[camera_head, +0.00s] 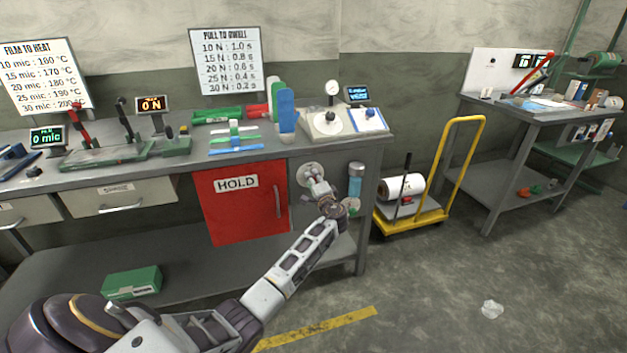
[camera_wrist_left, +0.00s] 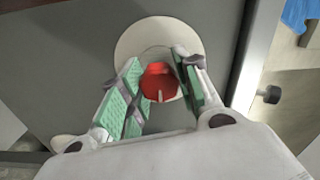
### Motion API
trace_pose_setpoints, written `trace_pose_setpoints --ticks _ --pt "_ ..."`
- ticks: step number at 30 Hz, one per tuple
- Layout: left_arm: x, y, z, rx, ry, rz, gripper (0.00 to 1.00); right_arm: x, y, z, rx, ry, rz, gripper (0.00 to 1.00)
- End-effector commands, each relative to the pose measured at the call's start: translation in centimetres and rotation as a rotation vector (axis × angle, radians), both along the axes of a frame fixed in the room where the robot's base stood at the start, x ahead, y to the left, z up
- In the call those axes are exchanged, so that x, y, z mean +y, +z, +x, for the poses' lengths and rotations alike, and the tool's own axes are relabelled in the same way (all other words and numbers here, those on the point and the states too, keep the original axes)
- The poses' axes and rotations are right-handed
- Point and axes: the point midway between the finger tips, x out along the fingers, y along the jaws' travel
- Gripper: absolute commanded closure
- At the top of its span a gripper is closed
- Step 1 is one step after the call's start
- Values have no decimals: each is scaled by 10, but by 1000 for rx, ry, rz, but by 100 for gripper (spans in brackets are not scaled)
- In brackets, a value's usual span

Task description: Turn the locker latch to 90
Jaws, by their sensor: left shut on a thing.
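The locker latch shows in the left wrist view as a red knob (camera_wrist_left: 158,82) with a pale pointer mark, on a round cream plate (camera_wrist_left: 150,36). In the head view the plate (camera_head: 308,172) is on the grey panel right of the red locker door (camera_head: 228,212) marked HOLD. My left gripper (camera_wrist_left: 157,88) is shut on the red knob, with a green-padded finger on each side of it. In the head view my left gripper (camera_head: 318,190) reaches the plate and hides the knob. My right gripper is not in view.
A blue-grey bottle (camera_head: 356,180) hangs just right of my left gripper. The door handle (camera_head: 278,200) is to its left. The workbench top (camera_head: 290,150) juts out above. A yellow trolley (camera_head: 410,220) with a white roll stands to the right. Open floor lies in front.

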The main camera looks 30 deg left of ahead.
Motion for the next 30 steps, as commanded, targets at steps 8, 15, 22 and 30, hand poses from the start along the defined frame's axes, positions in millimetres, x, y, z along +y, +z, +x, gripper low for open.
trace_pose_setpoints --ticks 8,15,22,30 --pt "-1 0 1 2 -3 2 92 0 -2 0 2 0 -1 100" --pt "-1 0 0 1 -2 2 46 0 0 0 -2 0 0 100" --pt "0 0 0 1 -1 1 46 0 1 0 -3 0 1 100" --pt "-4 -1 -3 2 0 1 46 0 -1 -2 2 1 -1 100"
